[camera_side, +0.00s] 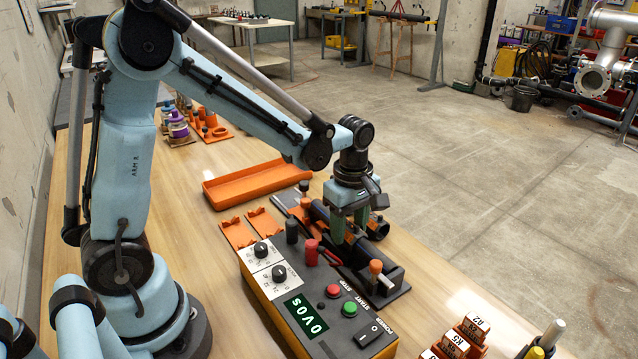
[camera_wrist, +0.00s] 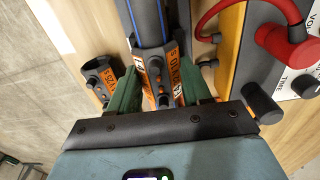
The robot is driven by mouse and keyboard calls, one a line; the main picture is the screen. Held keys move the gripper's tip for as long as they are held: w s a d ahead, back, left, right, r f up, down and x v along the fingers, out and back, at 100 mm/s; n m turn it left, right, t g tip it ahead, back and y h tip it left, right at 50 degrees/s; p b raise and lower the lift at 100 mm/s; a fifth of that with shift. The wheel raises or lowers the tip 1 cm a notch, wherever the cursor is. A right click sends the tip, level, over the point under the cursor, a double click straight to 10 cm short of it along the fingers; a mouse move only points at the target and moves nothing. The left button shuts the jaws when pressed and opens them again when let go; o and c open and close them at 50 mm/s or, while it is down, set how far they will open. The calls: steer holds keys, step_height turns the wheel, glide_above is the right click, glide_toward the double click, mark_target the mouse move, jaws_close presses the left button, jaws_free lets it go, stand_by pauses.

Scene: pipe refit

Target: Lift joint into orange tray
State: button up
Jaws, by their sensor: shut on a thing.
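The joint is a black pipe fitting with orange labels (camera_wrist: 155,72), seen between my gripper's green fingers in the wrist view. A black pipe with blue stripes (camera_wrist: 148,20) runs into it. In the side view, my gripper (camera_side: 350,225) is low over the black pipe assembly in its clamp bed, shut on the joint; the fingers also show in the wrist view (camera_wrist: 160,95). The orange tray (camera_side: 258,181) is empty, behind and left of my gripper.
A fusion control box (camera_side: 315,305) with knobs, a display and buttons stands in front of the clamp bed. A red connector lead (camera_wrist: 285,45) is close by. Flat orange holders (camera_side: 252,229) lie between box and tray. Labelled orange blocks (camera_side: 462,335) stand at the front right.

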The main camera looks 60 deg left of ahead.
mark_target(349, 226)
steer(key=shift+r, duration=1.15)
steer(key=shift+r, duration=0.1)
steer(key=shift+r, duration=0.9)
steer(key=shift+r, duration=1.5)
steer(key=shift+s+a, duration=0.2)
steer(key=shift+a, duration=1.15)
steer(key=shift+s+a, duration=0.2)
steer(key=shift+a, duration=1.1)
steer(key=shift+s+a, duration=0.2)
steer(key=shift+a, duration=1.15)
steer(key=shift+a, duration=0.15)
steer(key=s+a, duration=0.1)
steer(key=a, duration=0.6)
steer(key=shift+a, duration=0.35)
